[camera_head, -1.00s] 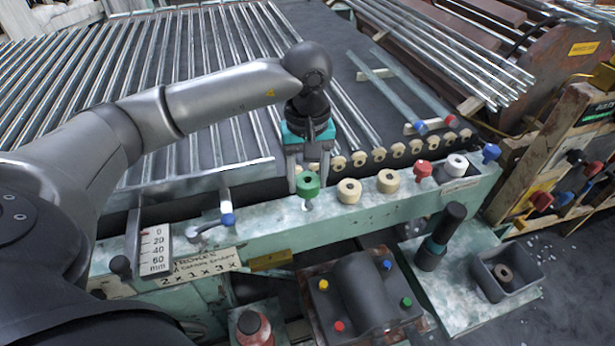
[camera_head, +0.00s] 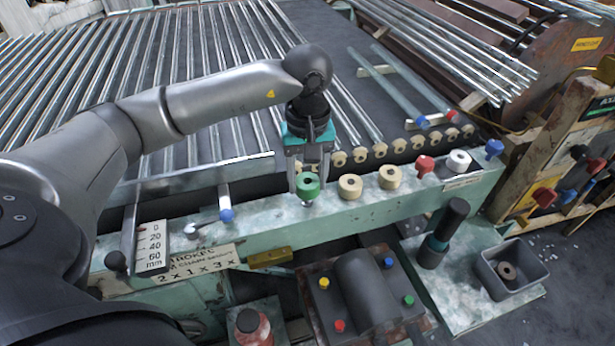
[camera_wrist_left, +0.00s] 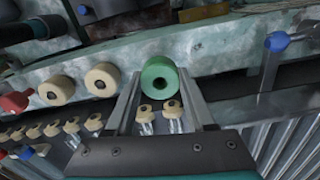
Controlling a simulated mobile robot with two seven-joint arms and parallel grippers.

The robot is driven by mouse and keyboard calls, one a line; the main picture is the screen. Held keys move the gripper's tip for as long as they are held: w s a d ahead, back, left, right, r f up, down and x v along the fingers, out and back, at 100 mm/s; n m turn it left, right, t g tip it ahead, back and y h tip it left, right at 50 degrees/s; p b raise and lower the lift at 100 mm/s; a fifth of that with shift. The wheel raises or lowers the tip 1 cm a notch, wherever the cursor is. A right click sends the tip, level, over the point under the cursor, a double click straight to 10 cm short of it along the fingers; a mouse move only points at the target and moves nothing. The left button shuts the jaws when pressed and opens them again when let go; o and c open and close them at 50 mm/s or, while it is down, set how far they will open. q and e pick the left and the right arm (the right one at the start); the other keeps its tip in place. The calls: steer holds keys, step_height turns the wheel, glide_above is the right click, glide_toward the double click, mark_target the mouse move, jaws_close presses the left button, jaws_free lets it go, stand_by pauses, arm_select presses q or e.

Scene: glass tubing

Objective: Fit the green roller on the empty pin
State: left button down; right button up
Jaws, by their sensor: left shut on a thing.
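The green roller (camera_head: 308,185) is a short ring with a hole in its top. My left gripper (camera_head: 308,174) is shut on it, one finger on each side, and holds it upright over the front rail (camera_head: 360,215). In the left wrist view the green roller (camera_wrist_left: 160,82) sits between the fingertips. A small pale metal piece (camera_head: 307,203) shows just under the roller and may be the pin. I cannot tell whether the roller is around it or above it. Two cream rollers (camera_head: 350,186) (camera_head: 390,177) stand to the right on the rail. My right gripper is not in view.
Behind are glass tubes and a row of cream wheels (camera_head: 380,151). A dark bottle-like cylinder (camera_head: 445,232) and a grey bin (camera_head: 512,268) are at front right.

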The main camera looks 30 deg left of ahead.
mark_target(307, 190)
arm_select(q)
steer(key=shift+f+b, duration=1.35)
steer(key=shift+f, duration=0.15)
steer(key=shift+c, duration=0.9)
jaws_free()
step_height(307, 190, up, 15)
steer(key=p, duration=0.2)
steer(key=shift+r+p, duration=0.15)
steer(key=shift+p, duration=0.15)
